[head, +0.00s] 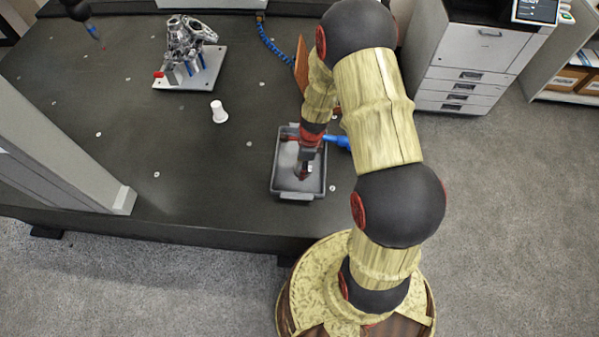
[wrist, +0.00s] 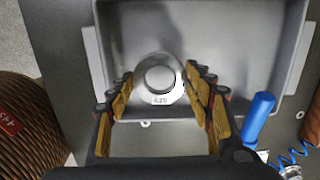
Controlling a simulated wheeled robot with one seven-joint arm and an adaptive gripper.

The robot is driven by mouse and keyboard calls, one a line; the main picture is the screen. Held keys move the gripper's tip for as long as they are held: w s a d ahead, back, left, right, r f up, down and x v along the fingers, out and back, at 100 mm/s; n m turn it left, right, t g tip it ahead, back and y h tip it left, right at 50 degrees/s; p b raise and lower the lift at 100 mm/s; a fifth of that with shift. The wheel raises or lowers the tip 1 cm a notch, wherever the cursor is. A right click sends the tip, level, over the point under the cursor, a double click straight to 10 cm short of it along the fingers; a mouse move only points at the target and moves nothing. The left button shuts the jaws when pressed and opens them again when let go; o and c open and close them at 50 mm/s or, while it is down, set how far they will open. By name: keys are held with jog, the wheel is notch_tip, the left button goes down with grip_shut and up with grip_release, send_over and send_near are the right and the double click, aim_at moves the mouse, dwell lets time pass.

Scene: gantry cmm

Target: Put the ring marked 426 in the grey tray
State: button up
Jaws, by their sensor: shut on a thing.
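The grey tray (head: 275,180) sits on the dark table near its front edge, and its inside fills much of the wrist view (wrist: 220,20). My gripper (wrist: 160,82) is shut on a pale metal ring (wrist: 159,99) with dark digits on its near face. The digits look like 426, but the last one is unclear. The ring is between the fingertips and over the tray in the wrist view. In the head view my gripper (head: 304,165) is over the tray, and my wrist partly covers the tray. I cannot tell whether the ring touches the tray floor.
A blue tool (wrist: 257,117) lies just right of the tray, with a coiled blue cord (wrist: 298,160) nearby. A white cup-like piece (head: 219,112) and a metal casting on a plate (head: 190,80) stand further left. A grey gantry column (head: 60,150) rises at the left.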

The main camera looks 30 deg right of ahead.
jog(key=shift+w+a+f, duration=0.35)
jog(key=shift+w+f, duration=0.05)
jog(key=shift+f, duration=0.2)
jog(key=shift+w+a+f+b, duration=0.15)
jog(key=shift+f+b, duration=0.6)
jog(key=shift+f, duration=0.95)
jog(key=shift+f, duration=0.2)
jog(key=o, duration=1.4)
jog(key=shift+o, duration=0.6)
